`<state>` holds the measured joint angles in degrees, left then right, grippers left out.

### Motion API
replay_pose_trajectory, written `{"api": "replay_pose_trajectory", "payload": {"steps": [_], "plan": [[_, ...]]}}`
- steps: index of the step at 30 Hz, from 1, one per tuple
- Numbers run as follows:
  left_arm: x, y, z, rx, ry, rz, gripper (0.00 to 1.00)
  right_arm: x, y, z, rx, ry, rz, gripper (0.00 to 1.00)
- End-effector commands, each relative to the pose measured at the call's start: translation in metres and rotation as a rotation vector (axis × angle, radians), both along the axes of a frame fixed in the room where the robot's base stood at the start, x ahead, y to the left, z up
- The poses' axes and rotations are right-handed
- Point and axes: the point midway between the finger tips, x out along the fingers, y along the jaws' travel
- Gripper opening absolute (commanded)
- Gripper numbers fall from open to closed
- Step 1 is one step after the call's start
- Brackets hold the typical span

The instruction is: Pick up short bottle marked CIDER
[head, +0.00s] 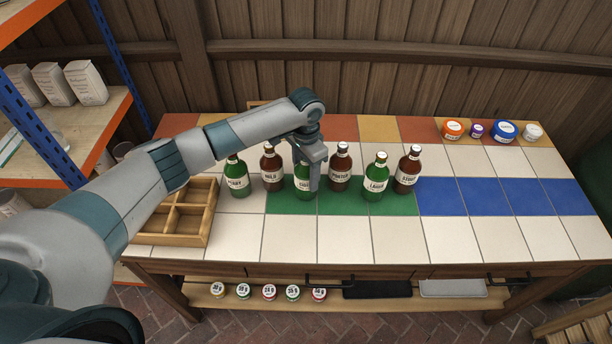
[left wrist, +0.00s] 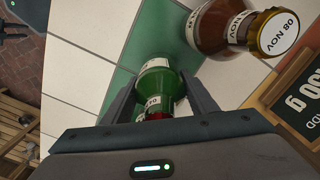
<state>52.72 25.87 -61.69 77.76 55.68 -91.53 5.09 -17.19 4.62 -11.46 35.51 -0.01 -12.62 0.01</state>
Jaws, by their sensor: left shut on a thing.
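The short green bottle with a white label beginning "CI" (head: 304,184) is in the row of bottles on the tiled table (head: 290,240). My left gripper (head: 309,168) comes down over it from above and is shut on it, hiding much of its neck and side. The bottle looks upright, with its base at or close to the green tiles. In the left wrist view the green bottle (left wrist: 158,85) sits between the two fingers (left wrist: 160,97). My right gripper is not in view.
A brown MILD bottle (head: 271,168) and green PERRY bottle (head: 237,177) stand left of it. Brown PORTER (head: 340,167), green LAGER (head: 376,172) and brown STOUT (head: 407,170) bottles stand right. A wooden divided crate (head: 203,226) sits at left. The front and right tiles are clear.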

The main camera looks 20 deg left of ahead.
Motion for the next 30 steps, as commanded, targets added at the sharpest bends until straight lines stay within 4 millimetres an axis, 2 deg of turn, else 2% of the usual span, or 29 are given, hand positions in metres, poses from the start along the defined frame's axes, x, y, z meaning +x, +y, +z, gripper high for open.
{"api": "replay_pose_trajectory", "payload": {"steps": [8,21,30], "plan": [[0.002,-0.001,0.023,-0.002,-0.005,0.0,0.12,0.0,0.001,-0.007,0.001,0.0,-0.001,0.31],[0.002,0.0,0.088,-0.003,-0.005,0.0,0.12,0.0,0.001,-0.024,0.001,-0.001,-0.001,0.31],[0.001,0.0,0.101,-0.003,-0.002,0.001,0.12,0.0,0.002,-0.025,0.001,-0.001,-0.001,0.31]]}}
